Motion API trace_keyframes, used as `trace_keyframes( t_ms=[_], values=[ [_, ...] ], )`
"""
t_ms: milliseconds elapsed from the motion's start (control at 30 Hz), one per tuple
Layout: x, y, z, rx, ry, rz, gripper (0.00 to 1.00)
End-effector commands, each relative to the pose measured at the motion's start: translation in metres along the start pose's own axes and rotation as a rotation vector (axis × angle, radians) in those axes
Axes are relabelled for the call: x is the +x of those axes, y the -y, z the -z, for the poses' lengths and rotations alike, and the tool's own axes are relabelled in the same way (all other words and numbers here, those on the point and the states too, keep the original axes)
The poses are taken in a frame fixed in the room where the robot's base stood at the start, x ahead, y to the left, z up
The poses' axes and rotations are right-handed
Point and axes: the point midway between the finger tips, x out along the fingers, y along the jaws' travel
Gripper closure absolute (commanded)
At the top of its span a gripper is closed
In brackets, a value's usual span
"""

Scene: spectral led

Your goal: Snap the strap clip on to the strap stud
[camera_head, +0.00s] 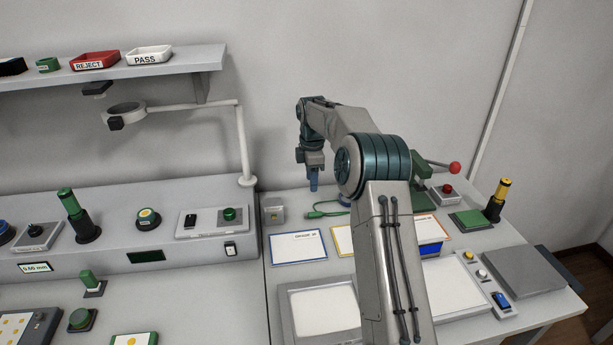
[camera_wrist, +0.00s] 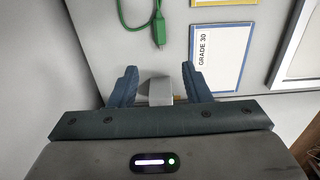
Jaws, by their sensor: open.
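A green cord (camera_head: 325,210) with a slim green clip on its end lies on the bench beneath my arm. The clip (camera_wrist: 159,28) shows at the top of the wrist view. A small grey block (camera_head: 274,214) with a small pale spot on its front stands left of the cord; it may carry the strap stud, but I cannot make out a stud clearly. My gripper (camera_head: 314,184) points down above the bench, open and empty. In the wrist view the block (camera_wrist: 160,92) appears between the fingers, and the clip lies beyond the fingertips.
A blue-edged grade card (camera_head: 298,247) and a yellow-edged card (camera_head: 343,240) lie in front of the cord. A raised console (camera_head: 160,265) is to the left. A green press with a red-knobbed lever (camera_head: 455,168) stands to the right. The wall is close behind.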

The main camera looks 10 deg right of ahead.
Motion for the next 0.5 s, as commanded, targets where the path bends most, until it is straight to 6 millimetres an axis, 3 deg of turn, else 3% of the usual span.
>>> trace_keyframes(
  t_ms=[500],
  values=[
    [0.096, 0.002, 0.002, -0.001, 0.001, 0.005, 0.56]
  ],
)
